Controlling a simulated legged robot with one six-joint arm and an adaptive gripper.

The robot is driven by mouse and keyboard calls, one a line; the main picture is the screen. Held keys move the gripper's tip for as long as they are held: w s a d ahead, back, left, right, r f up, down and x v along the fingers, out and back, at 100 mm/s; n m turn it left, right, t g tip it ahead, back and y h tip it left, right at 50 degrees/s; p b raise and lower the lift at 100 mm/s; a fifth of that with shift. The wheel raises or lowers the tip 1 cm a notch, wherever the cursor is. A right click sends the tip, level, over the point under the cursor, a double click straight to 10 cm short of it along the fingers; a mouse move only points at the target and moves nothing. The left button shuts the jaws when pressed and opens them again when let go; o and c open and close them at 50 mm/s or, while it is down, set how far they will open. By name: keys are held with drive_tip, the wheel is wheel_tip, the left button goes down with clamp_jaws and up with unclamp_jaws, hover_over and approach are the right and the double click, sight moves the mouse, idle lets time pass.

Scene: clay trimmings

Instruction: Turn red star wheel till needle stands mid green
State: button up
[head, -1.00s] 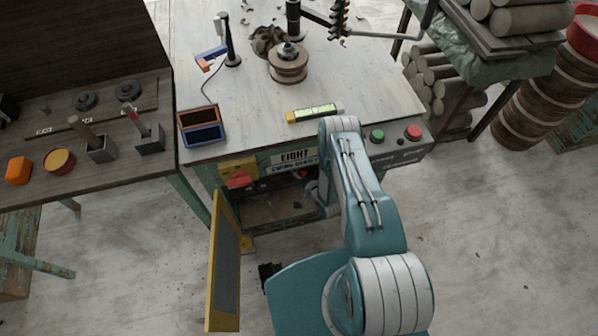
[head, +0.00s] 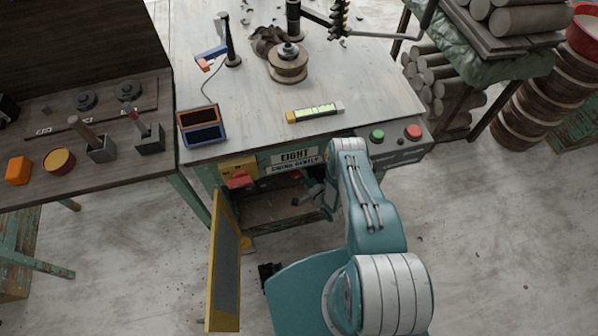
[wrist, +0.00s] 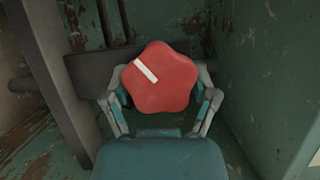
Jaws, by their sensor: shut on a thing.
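The red star wheel (wrist: 160,78) fills the middle of the wrist view, with a white bar mark on its upper left pointing up-left. My gripper (wrist: 162,98) is shut on it, one finger at each side. In the head view my gripper (head: 318,193) is small and partly hidden by my arm, inside the open cabinet under the bench. I cannot make out the wheel clearly there.
The yellow-edged cabinet door (head: 224,262) hangs open at the left. A red switch handle (head: 239,179) on a yellow plate sits above it. In the wrist view a dark post (wrist: 55,80) stands left of the wheel and a green wall (wrist: 265,80) stands right.

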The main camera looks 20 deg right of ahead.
drive_tip(key=shift+s+d+f+m, duration=0.1)
drive_tip(key=shift+d+f+m, duration=0.1)
drive_tip(key=shift+m, duration=0.4)
drive_tip(key=o, duration=1)
drive_tip(key=shift+f+v, duration=0.2)
drive_tip(key=shift+v, duration=5.75)
drive_tip(key=shift+a, duration=0.15)
